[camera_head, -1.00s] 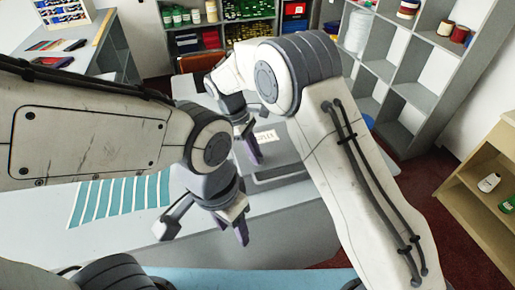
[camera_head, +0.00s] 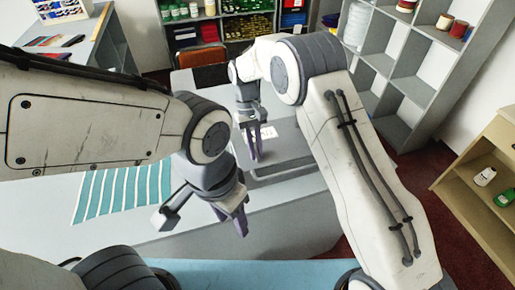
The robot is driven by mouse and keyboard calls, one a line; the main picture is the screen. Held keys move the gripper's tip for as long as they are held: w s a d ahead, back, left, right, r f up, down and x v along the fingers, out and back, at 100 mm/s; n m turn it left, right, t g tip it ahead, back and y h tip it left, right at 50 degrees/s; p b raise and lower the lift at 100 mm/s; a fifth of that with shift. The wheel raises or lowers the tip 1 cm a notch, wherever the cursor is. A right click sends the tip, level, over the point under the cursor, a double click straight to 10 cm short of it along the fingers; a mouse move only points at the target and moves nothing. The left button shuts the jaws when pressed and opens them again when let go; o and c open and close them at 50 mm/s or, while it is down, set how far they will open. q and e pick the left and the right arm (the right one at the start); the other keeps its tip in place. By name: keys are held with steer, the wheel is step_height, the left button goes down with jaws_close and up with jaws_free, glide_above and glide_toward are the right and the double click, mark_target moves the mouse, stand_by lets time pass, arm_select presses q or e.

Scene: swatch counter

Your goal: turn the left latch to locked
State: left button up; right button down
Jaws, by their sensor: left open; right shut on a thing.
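The grey case (camera_head: 288,163) lies on the grey counter with a white label (camera_head: 268,132) on its top. My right gripper (camera_head: 256,156) is at the left part of the case, with its purple fingers pointing down and closed together. What it grips is hidden by the fingers. The left latch cannot be made out, nor which way it is turned. My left gripper (camera_head: 203,220) is open and empty over the front of the counter, nearer to me than the case and to its left. It is apart from the case.
A sheet of teal swatch strips (camera_head: 124,192) lies on the counter (camera_head: 255,225) at left. An orange-brown chair (camera_head: 203,66) stands behind the counter. Grey cubby shelves (camera_head: 410,90) and a wooden shelf (camera_head: 470,185) stand at right. The counter's front is mostly clear.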

steer(key=shift+m, duration=0.4)
steer(key=c, duration=0.9)
jaws_free()
steer(key=shift+w+r, duration=0.15)
steer(key=shift+r, duration=0.05)
steer(key=b+v, duration=0.2)
steer(key=v, duration=0.8)
steer(key=shift+d, duration=0.15)
